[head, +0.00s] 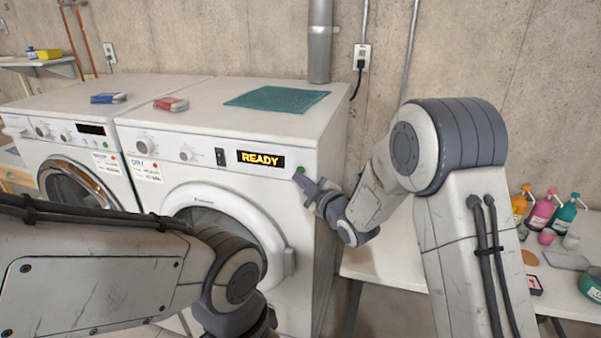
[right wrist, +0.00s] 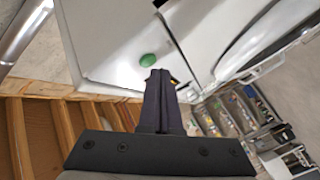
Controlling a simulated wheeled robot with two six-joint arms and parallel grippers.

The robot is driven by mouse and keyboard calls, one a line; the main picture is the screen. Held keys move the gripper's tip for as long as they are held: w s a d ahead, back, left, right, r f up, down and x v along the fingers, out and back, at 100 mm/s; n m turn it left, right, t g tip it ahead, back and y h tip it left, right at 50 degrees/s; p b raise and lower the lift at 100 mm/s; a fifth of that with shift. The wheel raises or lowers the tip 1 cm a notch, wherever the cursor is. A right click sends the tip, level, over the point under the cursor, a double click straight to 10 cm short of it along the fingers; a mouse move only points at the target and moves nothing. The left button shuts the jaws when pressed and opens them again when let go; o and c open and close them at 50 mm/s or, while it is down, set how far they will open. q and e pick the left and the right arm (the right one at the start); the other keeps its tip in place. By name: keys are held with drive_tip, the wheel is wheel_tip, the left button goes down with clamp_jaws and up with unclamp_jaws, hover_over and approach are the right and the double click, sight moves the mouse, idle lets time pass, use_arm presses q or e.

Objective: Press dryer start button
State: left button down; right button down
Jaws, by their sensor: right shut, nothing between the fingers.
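The white dryer (head: 225,120) has a lit yellow READY display (head: 261,159) on its panel. In the right wrist view the green button (right wrist: 148,60) shows whole on the white panel, just past and slightly left of the shut fingertips (right wrist: 158,76). I cannot tell whether they touch the panel, but the button itself looks uncovered. My left arm crosses the lower left; its gripper is out of view.
A washer (head: 60,160) stands left of the dryer. Right, a white table (head: 395,250) holds bottles (head: 540,210). The dryer's round door (head: 275,235) is closed below the panel.

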drive_tip(key=shift+w, duration=0.25)
